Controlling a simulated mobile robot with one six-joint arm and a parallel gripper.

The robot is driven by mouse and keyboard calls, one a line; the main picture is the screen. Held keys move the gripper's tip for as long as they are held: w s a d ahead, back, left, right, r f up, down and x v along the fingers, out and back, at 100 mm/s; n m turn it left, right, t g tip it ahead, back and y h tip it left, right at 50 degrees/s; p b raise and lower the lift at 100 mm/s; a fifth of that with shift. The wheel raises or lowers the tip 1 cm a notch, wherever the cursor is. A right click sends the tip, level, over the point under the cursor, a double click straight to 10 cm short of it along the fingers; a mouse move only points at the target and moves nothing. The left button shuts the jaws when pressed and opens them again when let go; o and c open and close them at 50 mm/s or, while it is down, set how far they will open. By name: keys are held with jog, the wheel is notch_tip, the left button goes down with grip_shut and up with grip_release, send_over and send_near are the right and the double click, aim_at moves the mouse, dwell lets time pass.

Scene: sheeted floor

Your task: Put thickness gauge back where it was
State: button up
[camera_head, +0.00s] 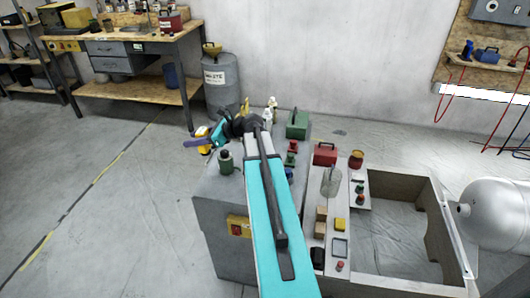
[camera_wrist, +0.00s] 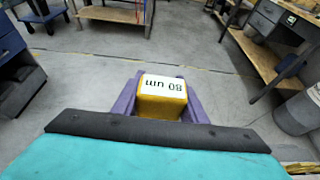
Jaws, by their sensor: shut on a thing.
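The thickness gauge (camera_wrist: 161,106) is a small yellow block with a white face reading "80 um", upside down in the wrist view. My gripper (camera_wrist: 160,97) has its purple fingers on both sides of the gauge and is shut on it. In the head view the gauge (camera_head: 205,149) shows as a small yellow-and-white shape beside my gripper (camera_head: 200,143), at the left edge of the grey cabinet (camera_head: 207,205). It seems held up in the air with open floor behind it. The place where it was before cannot be told from these frames.
A dark green jar (camera_head: 226,162) stands close to my gripper on the cabinet. White bottles, a green case (camera_head: 297,124) and a red box (camera_head: 325,153) stand farther along. A wooden frame (camera_head: 445,225) and a white tank (camera_head: 497,222) are at right. The left floor is clear.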

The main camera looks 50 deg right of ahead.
jog(key=s+d+m+t+h, duration=0.1)
jog(key=s+d+m+h, duration=0.1)
jog(key=d, duration=1.1)
jog(key=s+d+m+t+h+b, duration=0.1)
jog(key=s+d, duration=0.3)
jog(key=d, duration=1)
jog(key=shift+s+m+h, duration=0.25)
jog(key=shift+m+h, duration=0.45)
jog(key=shift+h, duration=0.2)
notch_tip(320, 180, down, 6)
jog(key=shift+f, duration=0.1)
jog(key=shift+f, duration=1.8)
jog(key=shift+f, duration=0.15)
jog(key=o, duration=1.1)
